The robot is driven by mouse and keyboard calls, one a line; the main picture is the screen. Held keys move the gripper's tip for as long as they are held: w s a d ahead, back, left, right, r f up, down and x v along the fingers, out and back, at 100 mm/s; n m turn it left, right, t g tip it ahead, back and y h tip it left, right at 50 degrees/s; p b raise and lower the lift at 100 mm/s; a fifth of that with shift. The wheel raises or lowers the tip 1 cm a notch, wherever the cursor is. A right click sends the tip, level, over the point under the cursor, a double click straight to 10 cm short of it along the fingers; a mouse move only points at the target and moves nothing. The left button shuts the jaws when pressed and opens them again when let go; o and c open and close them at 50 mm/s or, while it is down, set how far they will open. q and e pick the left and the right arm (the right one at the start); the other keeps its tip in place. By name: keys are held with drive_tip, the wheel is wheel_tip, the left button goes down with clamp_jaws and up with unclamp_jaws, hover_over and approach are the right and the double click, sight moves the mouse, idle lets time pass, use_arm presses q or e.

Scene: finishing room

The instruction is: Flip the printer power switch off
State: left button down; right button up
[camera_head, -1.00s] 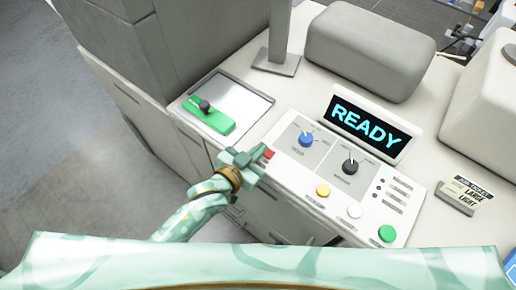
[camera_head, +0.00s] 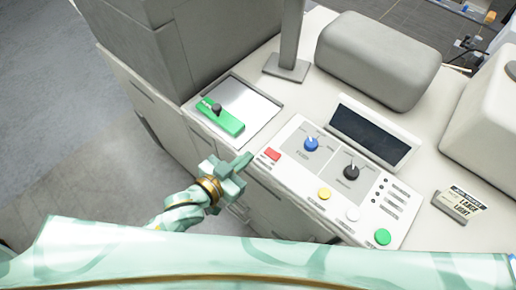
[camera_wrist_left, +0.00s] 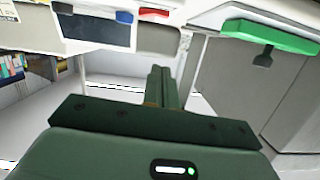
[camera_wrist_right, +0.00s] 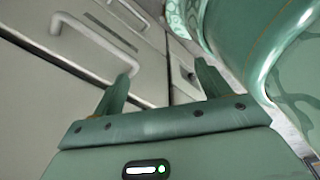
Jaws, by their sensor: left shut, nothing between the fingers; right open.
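The printer's control panel (camera_head: 326,207) lies on the counter, with a red rocker switch (camera_head: 272,154) at its left end. The red switch also shows at the top of the left wrist view (camera_wrist_left: 154,12). The display (camera_head: 368,134) behind the panel is dark. My left gripper (camera_head: 246,160) is shut and empty, just left of the red switch and apart from it. In the left wrist view its fingers (camera_wrist_left: 158,88) are together. My right gripper (camera_wrist_right: 165,80) is open and empty in the right wrist view, facing cabinet fronts; the head view does not show it.
A green lever (camera_head: 222,118) sits on a plate left of the panel. Blue (camera_head: 311,144) and black (camera_head: 351,172) knobs and yellow, white and green buttons are on the panel. A grey rounded block (camera_head: 378,58) stands behind. A drawer handle (camera_wrist_right: 95,38) is near my right gripper.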

use_arm(q)
drive_tip(key=shift+v, duration=1.25)
